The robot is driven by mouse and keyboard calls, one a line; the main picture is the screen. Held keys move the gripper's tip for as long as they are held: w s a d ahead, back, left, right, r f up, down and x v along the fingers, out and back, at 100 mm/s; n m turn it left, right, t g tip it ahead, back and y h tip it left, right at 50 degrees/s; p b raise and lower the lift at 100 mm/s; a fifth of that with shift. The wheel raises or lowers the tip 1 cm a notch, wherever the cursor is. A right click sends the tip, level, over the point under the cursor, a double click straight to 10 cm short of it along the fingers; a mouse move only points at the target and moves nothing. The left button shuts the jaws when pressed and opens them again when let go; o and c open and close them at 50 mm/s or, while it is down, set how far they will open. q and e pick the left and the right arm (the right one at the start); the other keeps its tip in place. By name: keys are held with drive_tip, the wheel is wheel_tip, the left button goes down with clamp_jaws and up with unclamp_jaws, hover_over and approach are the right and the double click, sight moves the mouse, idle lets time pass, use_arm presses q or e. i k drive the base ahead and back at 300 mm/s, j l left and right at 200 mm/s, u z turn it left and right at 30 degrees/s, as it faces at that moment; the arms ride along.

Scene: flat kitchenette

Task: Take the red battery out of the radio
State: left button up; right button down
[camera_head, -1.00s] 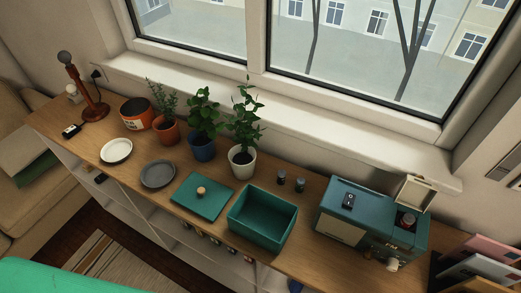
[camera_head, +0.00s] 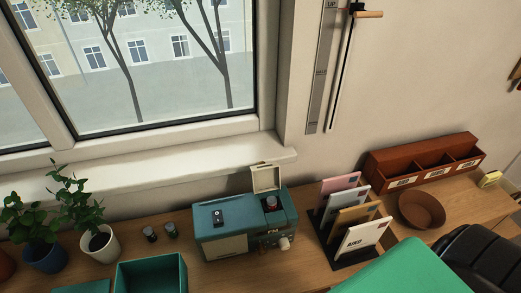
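The radio (camera_head: 226,243) is a teal box with a cream front panel, standing on the wooden counter below the window. Its cream lid (camera_head: 266,177) stands open at the back of its right part. A small dark cylinder with a reddish top (camera_head: 271,203) shows in the opening there; it may be the red battery, but it is too small to be sure. A small dark piece (camera_head: 217,217) lies on the radio's left top. Neither of my grippers is in view.
Two small dark cylinders (camera_head: 149,234) (camera_head: 171,230) and potted plants (camera_head: 101,242) stand left of the radio, behind an open green box (camera_head: 152,265). Right are a letter rack (camera_head: 340,262), a brown bowl (camera_head: 421,211) and a reddish sorter (camera_head: 422,158). Some counter between is clear.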

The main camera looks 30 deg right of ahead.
sight(271, 201)
drive_tip(key=z, duration=0.95)
